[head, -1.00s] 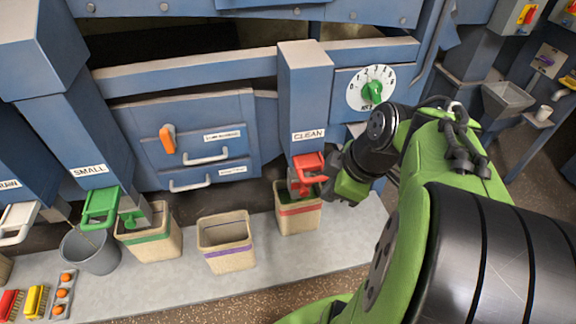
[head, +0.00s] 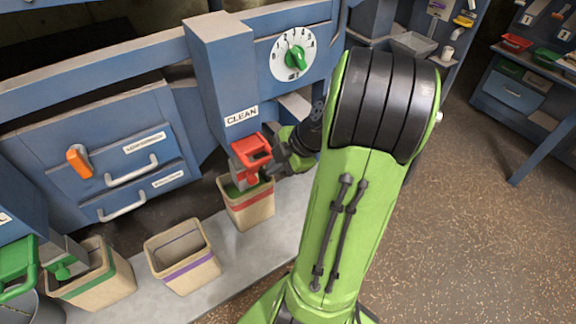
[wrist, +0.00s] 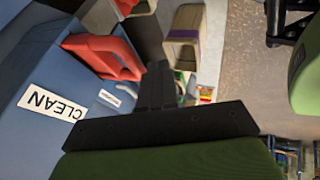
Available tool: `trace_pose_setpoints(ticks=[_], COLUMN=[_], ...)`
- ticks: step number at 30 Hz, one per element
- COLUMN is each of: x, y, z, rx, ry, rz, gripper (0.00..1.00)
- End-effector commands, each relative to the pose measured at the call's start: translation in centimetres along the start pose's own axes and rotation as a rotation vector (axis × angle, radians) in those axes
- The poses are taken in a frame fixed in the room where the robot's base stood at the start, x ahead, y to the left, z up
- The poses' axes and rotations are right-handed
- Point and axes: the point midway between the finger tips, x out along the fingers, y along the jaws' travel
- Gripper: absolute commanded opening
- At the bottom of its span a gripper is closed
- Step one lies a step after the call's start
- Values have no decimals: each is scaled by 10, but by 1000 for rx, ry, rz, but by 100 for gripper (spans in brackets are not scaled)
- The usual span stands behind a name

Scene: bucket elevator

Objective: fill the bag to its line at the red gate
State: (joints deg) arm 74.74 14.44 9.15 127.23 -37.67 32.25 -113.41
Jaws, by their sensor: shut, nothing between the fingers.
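The red gate (head: 252,150) sits at the foot of the blue chute marked CLEAN. A tan bag (head: 252,208) with a red line stands upright under it. My gripper (head: 271,163) is close to the right side of the gate, shut and empty. In the wrist view the gripper's shut fingers (wrist: 158,82) are beside the red gate's handle (wrist: 108,55), seemingly apart from it. Part of the red-lined bag shows at the top of the wrist view (wrist: 136,9).
A purple-lined bag (head: 188,262) and a green-lined bag (head: 105,285) stand to the left on the grey ledge (head: 225,262). A green gate (head: 18,262) is at far left. A dial (head: 292,55) is above right of the chute. Open floor lies to the right.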

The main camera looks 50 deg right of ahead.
Motion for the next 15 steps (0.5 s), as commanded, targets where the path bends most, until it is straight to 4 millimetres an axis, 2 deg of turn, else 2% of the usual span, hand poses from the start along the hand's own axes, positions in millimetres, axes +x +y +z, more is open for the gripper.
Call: trace_pose_setpoints(ticks=[5,15], x=[10,11], y=[16,18], z=[1,1], rx=[1,2], ry=[0,-1], rz=[-1,-1], gripper=[0,0])
